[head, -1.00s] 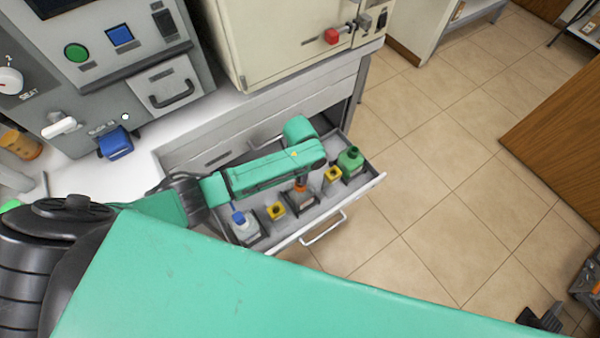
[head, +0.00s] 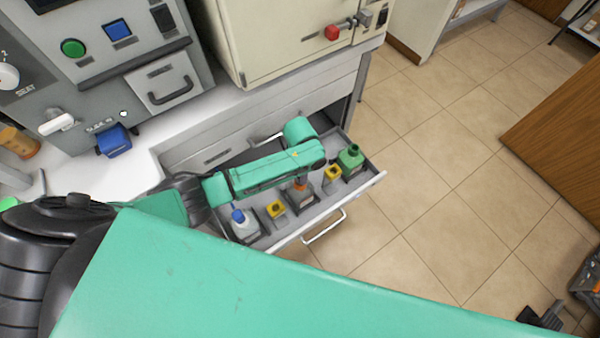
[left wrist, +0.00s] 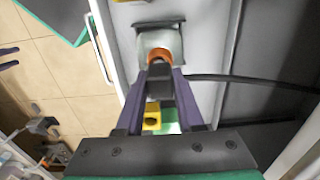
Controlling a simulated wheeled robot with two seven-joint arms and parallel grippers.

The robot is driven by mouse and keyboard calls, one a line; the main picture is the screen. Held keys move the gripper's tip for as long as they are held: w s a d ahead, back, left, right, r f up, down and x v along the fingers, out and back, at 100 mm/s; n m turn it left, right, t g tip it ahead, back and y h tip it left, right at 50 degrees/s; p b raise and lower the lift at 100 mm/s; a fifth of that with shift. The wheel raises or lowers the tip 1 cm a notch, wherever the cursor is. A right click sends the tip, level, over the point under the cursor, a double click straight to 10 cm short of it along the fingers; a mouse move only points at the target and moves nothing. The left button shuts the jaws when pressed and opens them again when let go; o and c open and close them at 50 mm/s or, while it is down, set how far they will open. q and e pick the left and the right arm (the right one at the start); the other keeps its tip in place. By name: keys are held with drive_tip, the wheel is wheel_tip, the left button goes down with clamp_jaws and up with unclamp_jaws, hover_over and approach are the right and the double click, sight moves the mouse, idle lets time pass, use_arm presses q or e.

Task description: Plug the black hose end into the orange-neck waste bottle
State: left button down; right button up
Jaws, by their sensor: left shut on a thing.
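The waste bottle with the orange neck (head: 299,186) stands in the open drawer, partly hidden under my left arm. In the left wrist view its orange neck (left wrist: 158,56) and pale body (left wrist: 155,38) are just beyond the fingertips. My left gripper (left wrist: 160,84) is shut on the black hose end (left wrist: 160,75), which lines up with the orange neck. The black hose (left wrist: 255,85) runs off to the right. I cannot tell whether the hose end is inside the neck or just above it. My right gripper is not seen.
The drawer (head: 376,181) also holds a blue-capped bottle (head: 243,226), two yellow-topped containers (head: 276,209) and a green bottle (head: 350,160). The testing machine (head: 110,90) and a cream cabinet (head: 280,45) stand behind. The floor to the right is open.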

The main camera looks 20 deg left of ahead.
use_arm(q)
drive_tip(key=shift+f+b, duration=0.45)
drive_tip(key=shift+f, duration=0.35)
drive_tip(key=shift+c, duration=2.2)
unclamp_jaws()
wheel_tip(320, 180, up, 15)
drive_tip(key=p, duration=0.2)
drive_tip(key=shift+f, duration=0.2)
